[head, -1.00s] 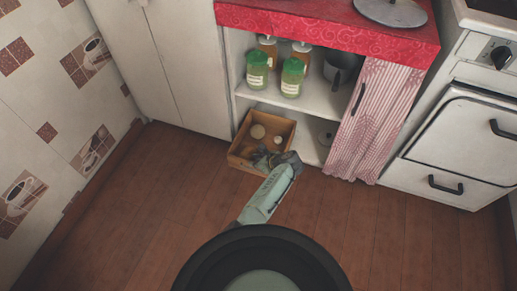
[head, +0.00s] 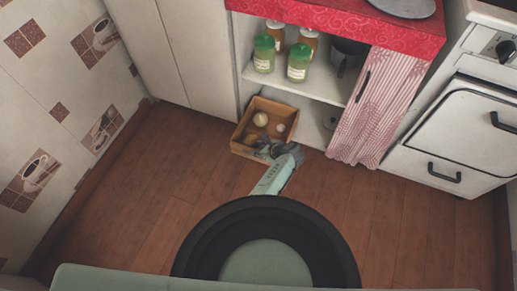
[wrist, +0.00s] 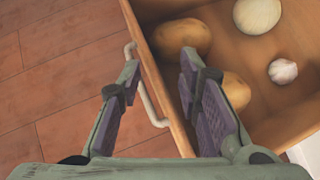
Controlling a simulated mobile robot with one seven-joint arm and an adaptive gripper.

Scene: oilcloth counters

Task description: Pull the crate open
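The crate (head: 243,150) is a shallow open wooden box at the bottom of the shelf unit, standing out past its front. In the wrist view its front wall (wrist: 150,62) has a pale bar handle (wrist: 146,100) on the outside. My gripper (head: 270,152) is at this front wall. In the wrist view its fingers (wrist: 160,64) are apart and straddle the wall and handle, the left finger outside the handle and the right one inside the crate. Potatoes (wrist: 183,37), an onion (wrist: 257,14) and a garlic bulb (wrist: 283,71) lie inside.
Green-lidded jars (head: 298,62) and a dark pot (head: 347,56) stand on the shelf above. A striped curtain (head: 375,110) hangs to the right, before the stove (head: 460,130). The wooden floor (head: 170,160) in front is clear.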

